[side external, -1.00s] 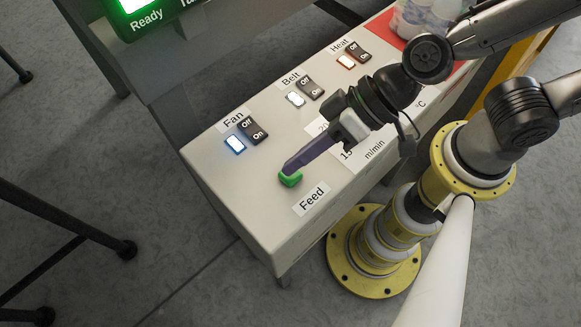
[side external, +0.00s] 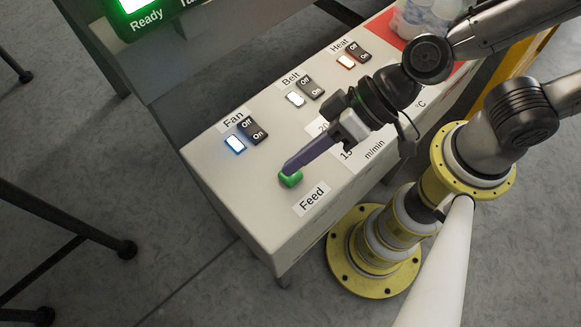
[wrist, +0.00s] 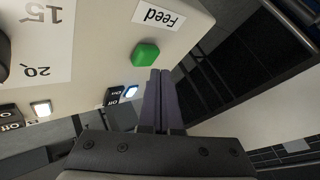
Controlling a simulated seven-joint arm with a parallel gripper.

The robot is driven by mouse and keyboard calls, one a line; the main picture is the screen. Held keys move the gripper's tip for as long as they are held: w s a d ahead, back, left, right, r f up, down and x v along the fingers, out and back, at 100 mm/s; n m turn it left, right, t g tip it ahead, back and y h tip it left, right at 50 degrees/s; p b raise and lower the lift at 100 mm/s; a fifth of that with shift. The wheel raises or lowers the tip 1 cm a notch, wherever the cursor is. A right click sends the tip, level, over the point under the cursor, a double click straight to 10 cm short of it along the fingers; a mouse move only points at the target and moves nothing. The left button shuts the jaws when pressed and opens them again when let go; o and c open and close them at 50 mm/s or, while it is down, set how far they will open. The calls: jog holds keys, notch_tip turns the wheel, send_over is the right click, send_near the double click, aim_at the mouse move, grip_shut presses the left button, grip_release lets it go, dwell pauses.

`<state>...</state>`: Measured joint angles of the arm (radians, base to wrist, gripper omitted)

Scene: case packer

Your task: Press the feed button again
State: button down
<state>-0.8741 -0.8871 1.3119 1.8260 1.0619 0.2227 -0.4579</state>
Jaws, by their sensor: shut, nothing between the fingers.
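The green feed button (side external: 290,179) sits at the near left end of the pale control panel, beside its "Feed" label (side external: 312,198). It also shows in the wrist view (wrist: 146,54), just beyond the fingertips. My gripper (side external: 289,170) is shut and empty, with its dark purple fingers slanting down to the button. In the side view the fingertips overlap the button's upper edge. In the wrist view the fingertips (wrist: 160,72) lie close beside it. I cannot tell whether they touch it or whether it is pushed in.
The Fan switch (side external: 253,130) with its lit blue-white lamp (side external: 235,144) is left of the fingers. The Belt switch (side external: 311,88) and Heat switch (side external: 358,51) stand farther up the panel. A green "Ready" screen (side external: 146,5) is at top left. Clear bottles (side external: 425,18) stand on red at the far end.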

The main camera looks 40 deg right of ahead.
jog(key=shift+f, duration=0.1)
jog(key=shift+f, duration=0.3)
